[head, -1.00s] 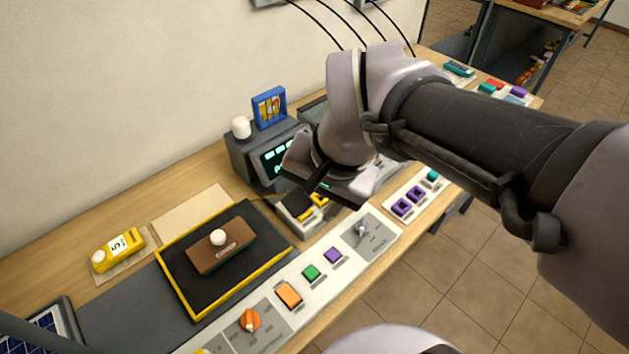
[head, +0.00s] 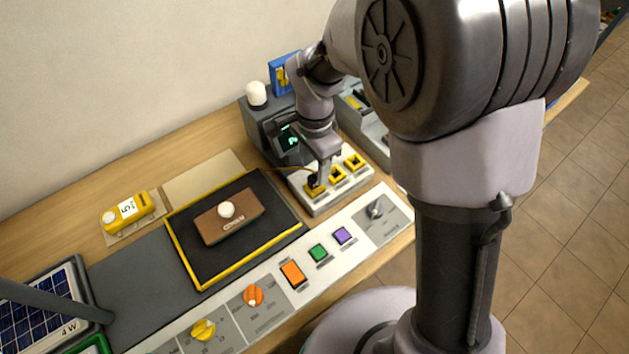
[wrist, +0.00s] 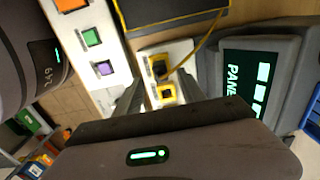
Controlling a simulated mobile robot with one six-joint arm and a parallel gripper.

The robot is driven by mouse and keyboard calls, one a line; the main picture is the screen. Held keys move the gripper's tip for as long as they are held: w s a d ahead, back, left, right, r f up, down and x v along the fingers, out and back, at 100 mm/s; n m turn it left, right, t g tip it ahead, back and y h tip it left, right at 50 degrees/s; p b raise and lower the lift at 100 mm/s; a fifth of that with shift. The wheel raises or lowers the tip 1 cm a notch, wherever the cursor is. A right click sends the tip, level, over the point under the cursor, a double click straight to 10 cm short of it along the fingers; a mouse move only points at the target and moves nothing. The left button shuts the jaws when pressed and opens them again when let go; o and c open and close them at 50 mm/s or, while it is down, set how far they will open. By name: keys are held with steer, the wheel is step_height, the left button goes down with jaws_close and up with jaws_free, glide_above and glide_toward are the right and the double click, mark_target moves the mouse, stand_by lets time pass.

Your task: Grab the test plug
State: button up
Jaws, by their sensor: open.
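The test plug (head: 313,181) is a small dark piece with a thin yellow cable. It sits at the nearest-left yellow-framed socket of a white socket block (head: 322,205). In the wrist view the plug (wrist: 160,68) shows just beyond my fingertips, its cable running up and to the right. My gripper (head: 321,177) points down over the block, right at the plug in the head view. In the wrist view my gripper (wrist: 159,80) is open, its two fingers apart with nothing held between them. Whether a finger touches the plug cannot be told.
A grey console with a lit screen (head: 289,138) stands behind the block. A yellow-rimmed black tray (head: 184,245) holding a brown block lies to the left. A white strip of switches and buttons (head: 325,278) runs along the front edge.

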mark_target(315, 176)
step_height(315, 176, down, 5)
steer(key=shift+r+b, duration=0.1)
steer(key=shift+b, duration=0.75)
steer(key=shift+r, duration=0.15)
jaws_close()
steer(key=shift+r, duration=0.1)
